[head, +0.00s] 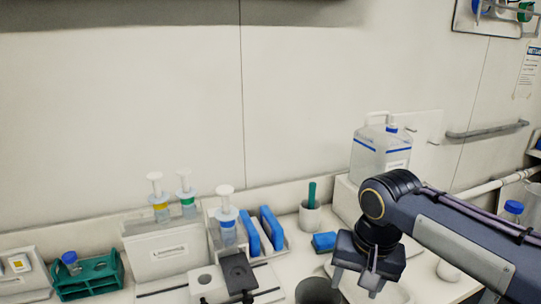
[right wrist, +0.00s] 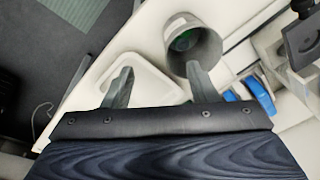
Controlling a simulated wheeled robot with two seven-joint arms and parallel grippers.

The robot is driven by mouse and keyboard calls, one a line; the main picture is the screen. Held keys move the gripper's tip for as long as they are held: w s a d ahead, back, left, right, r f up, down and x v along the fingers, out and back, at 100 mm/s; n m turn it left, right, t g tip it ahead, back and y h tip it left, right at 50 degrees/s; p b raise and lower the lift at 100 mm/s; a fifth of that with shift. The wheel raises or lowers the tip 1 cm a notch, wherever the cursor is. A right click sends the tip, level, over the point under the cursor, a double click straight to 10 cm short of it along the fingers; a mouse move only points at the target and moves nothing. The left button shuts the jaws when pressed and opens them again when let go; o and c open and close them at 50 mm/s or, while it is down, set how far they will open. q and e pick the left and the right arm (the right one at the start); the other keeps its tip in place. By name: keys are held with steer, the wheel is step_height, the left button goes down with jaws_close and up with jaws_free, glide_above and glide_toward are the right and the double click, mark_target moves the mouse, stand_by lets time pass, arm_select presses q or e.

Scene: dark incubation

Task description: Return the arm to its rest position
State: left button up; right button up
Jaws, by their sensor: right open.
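My right arm comes in from the right in the head view and reaches over the bench. Its gripper (head: 355,284) points down near the bench's front, right of a dark grey cup (head: 318,291). In the right wrist view the two fingers stand wide apart with nothing between them, so the gripper (right wrist: 161,82) is open and empty. The cup (right wrist: 193,48) is just beyond the right finger there, with something green inside. A white tray (right wrist: 150,65) lies below the fingers. My left gripper is in neither view.
A teal rack (head: 90,280) with a blue-capped tube stands at the left. Syringe-like pieces stand in a white box (head: 160,253). Blue pieces (head: 271,228) sit in a holder mid-bench. A large clear container (head: 381,155) stands behind my right arm, and a blue-capped bottle (head: 512,211) stands at the right.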

steer(key=s+d+f+n+t+y, duration=0.1)
steer(key=s+f, duration=0.3)
steer(key=s, duration=0.4)
steer(key=s+d+f+n+t+y, duration=0.1)
steer(key=s+d+f+t+y, duration=0.1)
steer(key=s+f, duration=0.3)
steer(key=s+d, duration=0.1)
steer(key=s, duration=0.2)
steer(key=shift+s+t, duration=0.35)
steer(key=shift+t, duration=0.05)
